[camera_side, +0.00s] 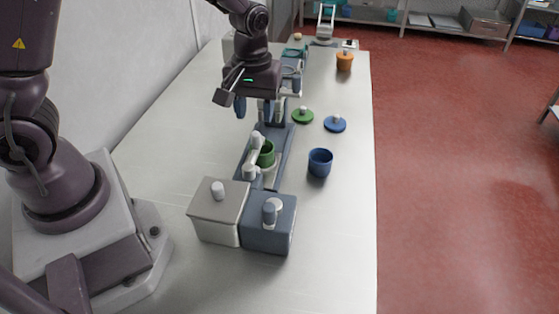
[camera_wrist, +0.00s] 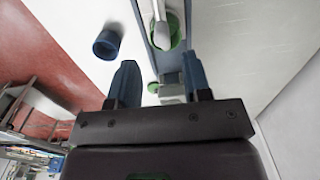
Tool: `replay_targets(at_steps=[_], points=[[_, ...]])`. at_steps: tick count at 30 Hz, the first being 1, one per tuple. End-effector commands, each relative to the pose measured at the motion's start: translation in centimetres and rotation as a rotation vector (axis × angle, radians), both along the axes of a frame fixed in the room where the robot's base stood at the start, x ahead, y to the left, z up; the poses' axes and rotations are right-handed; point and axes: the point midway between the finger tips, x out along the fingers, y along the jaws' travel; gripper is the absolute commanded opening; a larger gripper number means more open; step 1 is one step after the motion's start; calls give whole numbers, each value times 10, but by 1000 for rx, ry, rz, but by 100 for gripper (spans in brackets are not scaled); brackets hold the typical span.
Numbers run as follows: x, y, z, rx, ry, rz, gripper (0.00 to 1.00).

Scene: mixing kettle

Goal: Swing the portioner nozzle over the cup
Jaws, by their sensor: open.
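A green cup (camera_side: 266,155) stands on the blue-grey base strip (camera_side: 284,147). A pale swing arm with rounded ends, which looks like the portioner nozzle (camera_side: 254,152), lies along the cup's left side in the side view. In the wrist view the pale nozzle arm (camera_wrist: 161,22) overlaps part of the green cup (camera_wrist: 177,32); I cannot tell whether its outlet is over the opening. My gripper (camera_wrist: 160,82) is open and empty, its two blue fingers apart and pointing down. In the side view it hangs behind the cup and nozzle, apart from both.
A blue cup (camera_side: 320,163) stands right of the strip. Green (camera_side: 303,116) and blue (camera_side: 335,124) lids lie behind it. Two lidded boxes, light grey (camera_side: 217,212) and blue-grey (camera_side: 270,223), stand in front. An orange pot (camera_side: 345,62) is far back. The table's right front is clear.

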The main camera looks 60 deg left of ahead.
Motion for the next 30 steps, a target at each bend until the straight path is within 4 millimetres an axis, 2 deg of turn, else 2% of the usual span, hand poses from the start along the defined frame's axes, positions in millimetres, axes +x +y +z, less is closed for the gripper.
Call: replay_targets(at_steps=[19, 30], points=[[1, 0, 62, -1, -4, 1, 45], [0, 0, 69, 0, 0, 0, 45]])
